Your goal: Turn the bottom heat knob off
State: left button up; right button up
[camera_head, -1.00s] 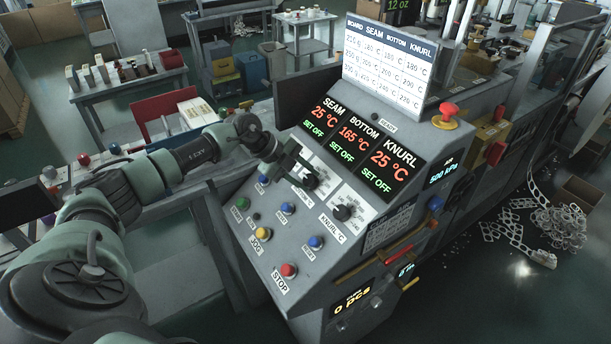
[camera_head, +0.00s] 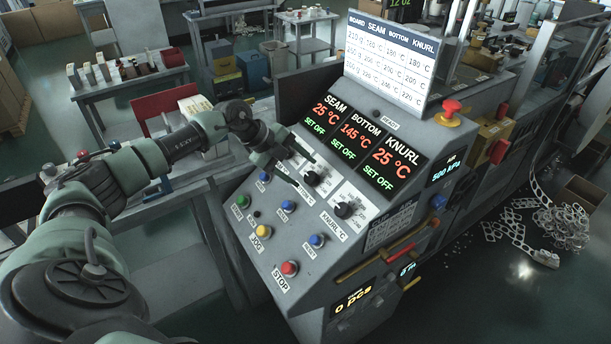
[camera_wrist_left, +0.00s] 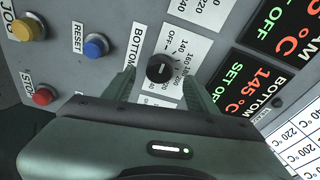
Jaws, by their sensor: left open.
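The black bottom heat knob (camera_head: 313,178) is on the sloped control panel. It also shows in the left wrist view (camera_wrist_left: 160,69), beside a printed scale with OFF and temperature marks. The bottom display (camera_head: 356,144) reads 145 °C with SET OFF in green below. My left gripper (camera_head: 306,172) is open, its two fingers apart. In the wrist view the fingers lie on either side of the knob, a little back from it and with gaps. The right gripper is not in view.
The knurl knob (camera_head: 343,210) sits just below and right of the bottom knob. Several coloured buttons, including the red stop button (camera_head: 289,268), are on the lower panel. The seam and knurl displays both read 25 °C with SET OFF.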

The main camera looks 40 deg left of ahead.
pick_arm(q)
jog(key=b+v, duration=0.1)
jog(key=v, duration=0.3)
jog(key=shift+s+a+r, duration=0.15)
jog(key=shift+r, duration=0.1)
dwell(0.3)
